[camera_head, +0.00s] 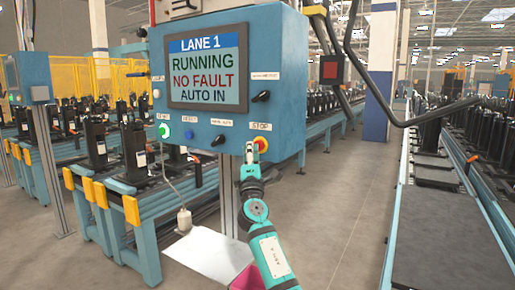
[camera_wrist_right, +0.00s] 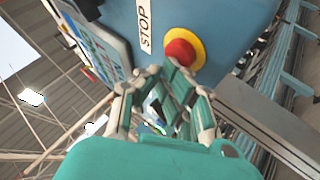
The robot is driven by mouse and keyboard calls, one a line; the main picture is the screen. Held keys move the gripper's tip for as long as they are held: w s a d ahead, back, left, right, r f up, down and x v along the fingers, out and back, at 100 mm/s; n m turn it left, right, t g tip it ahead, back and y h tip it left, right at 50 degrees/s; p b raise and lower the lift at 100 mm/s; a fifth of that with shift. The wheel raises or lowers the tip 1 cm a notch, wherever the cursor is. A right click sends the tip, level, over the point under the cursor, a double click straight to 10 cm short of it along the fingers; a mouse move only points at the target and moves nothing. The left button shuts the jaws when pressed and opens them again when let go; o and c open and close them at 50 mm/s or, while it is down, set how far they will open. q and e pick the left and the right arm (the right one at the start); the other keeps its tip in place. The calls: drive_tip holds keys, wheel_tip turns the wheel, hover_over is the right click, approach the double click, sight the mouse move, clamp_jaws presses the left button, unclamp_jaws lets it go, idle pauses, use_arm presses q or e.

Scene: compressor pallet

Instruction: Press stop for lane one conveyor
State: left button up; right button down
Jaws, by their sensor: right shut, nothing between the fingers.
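The lane 1 control box (camera_head: 288,60) is blue, and its screen (camera_head: 208,65) reads LANE 1, RUNNING, NO FAULT, AUTO IN. The red stop button on a yellow ring (camera_head: 263,144) sits at its lower right under a STOP label (camera_head: 261,127). In the right wrist view the red button (camera_wrist_right: 181,52) and the STOP label (camera_wrist_right: 145,25) show clearly. My right gripper (camera_head: 252,150) is shut and empty, its tips just beside and below the button. In the wrist view its fingertips (camera_wrist_right: 163,72) are close to the button; contact cannot be told. My left gripper is out of view.
A green lit button (camera_head: 164,131), a blue button (camera_head: 189,134) and black selector knobs (camera_head: 218,140) share the panel. A conveyor with black parts (camera_head: 125,190) runs behind at left, another conveyor (camera_head: 440,220) at right. Bare floor (camera_head: 340,200) lies between.

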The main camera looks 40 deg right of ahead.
drive_tip(key=shift+w+d, duration=0.1)
drive_tip(key=shift+d, duration=0.2)
drive_tip(key=shift+a, duration=0.15)
idle(0.5)
drive_tip(key=shift+s+a, duration=0.45)
drive_tip(key=shift+a, duration=0.25)
drive_tip(key=a, duration=0.1)
drive_tip(key=s+a+p, duration=0.1)
drive_tip(key=a, duration=0.1)
drive_tip(key=s+a+p, duration=0.1)
drive_tip(key=shift+a, duration=0.35)
drive_tip(key=shift+w, duration=0.1)
idle(0.5)
